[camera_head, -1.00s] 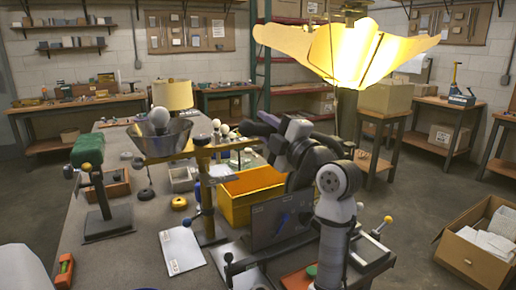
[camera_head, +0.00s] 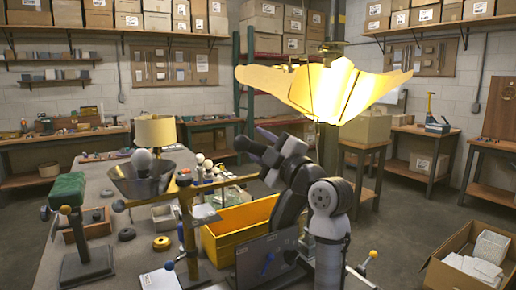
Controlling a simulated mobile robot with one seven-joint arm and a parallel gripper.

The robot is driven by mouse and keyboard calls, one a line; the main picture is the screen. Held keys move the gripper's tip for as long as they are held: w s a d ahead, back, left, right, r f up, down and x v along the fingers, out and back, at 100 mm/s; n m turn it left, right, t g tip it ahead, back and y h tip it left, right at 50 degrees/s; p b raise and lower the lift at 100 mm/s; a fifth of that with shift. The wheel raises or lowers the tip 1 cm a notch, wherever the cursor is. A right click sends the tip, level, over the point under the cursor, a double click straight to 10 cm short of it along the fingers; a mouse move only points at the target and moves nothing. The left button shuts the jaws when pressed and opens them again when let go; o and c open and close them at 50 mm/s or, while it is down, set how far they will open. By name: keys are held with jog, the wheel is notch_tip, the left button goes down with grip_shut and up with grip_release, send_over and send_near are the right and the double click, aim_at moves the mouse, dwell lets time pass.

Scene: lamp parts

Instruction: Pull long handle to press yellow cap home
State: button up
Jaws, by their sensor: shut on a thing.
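A brass-coloured stand (camera_head: 188,225) rises from the bench at centre left. Its long handle (camera_head: 225,181) is a yellowish bar running across the top, and its right end reaches toward my gripper. My gripper (camera_head: 256,149) is dark, at the end of my arm, and shut. Its fingertips and their contact with the handle are too small and dark to see clearly. A small yellow cap-like ring (camera_head: 161,242) lies on the bench left of the stand; I cannot tell whether it is the cap in question. No cap shows clearly under the stand.
A yellow bin (camera_head: 222,240) stands right of the stand, close below my arm. A lit lamp with broad shade panels (camera_head: 325,90) hangs above my arm. A metal funnel-shaped shade (camera_head: 140,185) and a green-topped fixture (camera_head: 68,190) stand left. An open carton (camera_head: 465,265) is on the floor right.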

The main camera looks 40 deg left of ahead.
jog(key=o, duration=0.3)
jog(key=shift+w+d+r, duration=0.1)
jog(key=shift+w+r, duration=0.05)
jog(key=shift+w, duration=0.05)
jog(key=shift+o, duration=0.2)
jog(key=shift+s, duration=0.1)
jog(key=shift+d+f, duration=0.25)
jog(key=shift+f, duration=0.05)
jog(key=b+v, duration=0.5)
jog(key=v, duration=0.8)
jog(key=shift+s, duration=0.15)
